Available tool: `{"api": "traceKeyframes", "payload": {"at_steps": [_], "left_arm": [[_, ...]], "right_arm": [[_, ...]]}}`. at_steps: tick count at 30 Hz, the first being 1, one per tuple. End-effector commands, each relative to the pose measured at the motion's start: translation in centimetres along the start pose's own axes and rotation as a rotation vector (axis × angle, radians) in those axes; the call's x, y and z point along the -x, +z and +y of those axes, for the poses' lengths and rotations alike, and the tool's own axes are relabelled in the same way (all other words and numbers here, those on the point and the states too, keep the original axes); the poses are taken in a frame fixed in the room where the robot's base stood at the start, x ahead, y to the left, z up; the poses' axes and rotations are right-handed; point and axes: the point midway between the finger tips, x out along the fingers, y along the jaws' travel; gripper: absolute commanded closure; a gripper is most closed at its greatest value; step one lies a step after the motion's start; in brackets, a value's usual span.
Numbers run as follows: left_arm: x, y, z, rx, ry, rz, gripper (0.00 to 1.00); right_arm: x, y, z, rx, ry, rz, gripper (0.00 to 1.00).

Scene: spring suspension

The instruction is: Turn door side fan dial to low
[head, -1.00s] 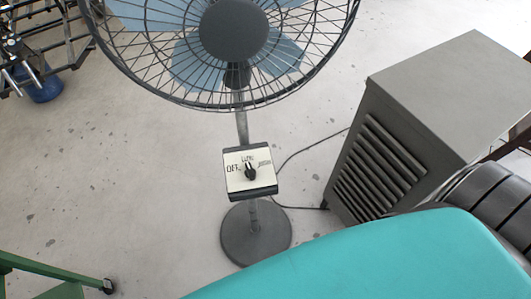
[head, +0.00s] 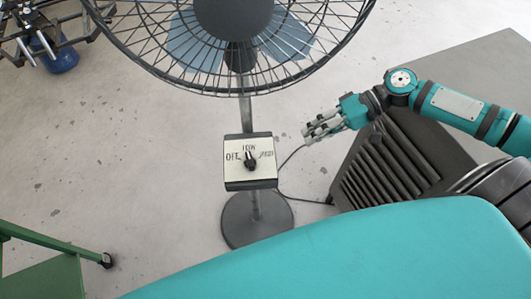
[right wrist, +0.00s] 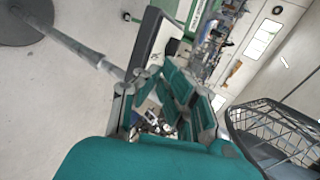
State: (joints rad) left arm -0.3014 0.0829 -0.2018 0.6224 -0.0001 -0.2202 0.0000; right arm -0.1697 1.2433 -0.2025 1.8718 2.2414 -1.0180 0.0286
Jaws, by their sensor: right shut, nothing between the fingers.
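The fan's control box (head: 235,178) sits on the stand below the fan cage in the head view. Its pale face has OFF at left, LOW at top and HIGH at right. The black dial knob (head: 250,161) is at its middle, pointing upward with a slight left lean; its exact setting is too small to tell. My right gripper (head: 312,132) is to the right of the box and apart from it, shut and empty, fingers toward the left. My left gripper is out of view.
The fan cage (head: 240,84) hangs over the box, and the round fan base (head: 235,222) stands on the floor. A grey louvred cabinet (head: 470,65) stands at right, below my right arm. A green wheeled frame (head: 60,240) is at lower left.

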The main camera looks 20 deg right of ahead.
Motion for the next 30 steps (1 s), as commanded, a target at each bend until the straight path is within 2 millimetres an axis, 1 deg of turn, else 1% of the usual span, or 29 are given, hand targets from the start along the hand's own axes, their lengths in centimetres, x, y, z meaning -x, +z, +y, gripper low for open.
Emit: {"api": "traceKeyframes", "payload": {"at_steps": [6,12,13,16,21,25,30], "left_arm": [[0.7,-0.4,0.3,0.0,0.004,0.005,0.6],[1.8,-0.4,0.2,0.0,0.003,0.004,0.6],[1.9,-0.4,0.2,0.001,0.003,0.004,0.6],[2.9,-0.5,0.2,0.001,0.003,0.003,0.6],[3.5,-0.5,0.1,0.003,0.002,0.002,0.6],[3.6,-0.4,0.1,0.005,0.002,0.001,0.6],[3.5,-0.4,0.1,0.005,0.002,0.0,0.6]], "right_arm": [[-4.3,-0.2,-0.4,0.005,-0.006,0.002,1.0],[-8.5,-0.2,-0.4,0.002,-0.004,0.003,1.0],[-9.1,-0.2,-0.4,0.002,-0.004,0.002,1.0],[-10.3,-0.2,-1.4,0.003,-0.002,0.003,1.0],[-11.8,-0.2,-1.9,0.0,0.0,0.004,1.0],[-12.2,-0.2,-2.0,0.001,0.002,0.004,1.0],[-12.3,-0.2,-1.9,0.001,0.002,0.004,1.0]]}}
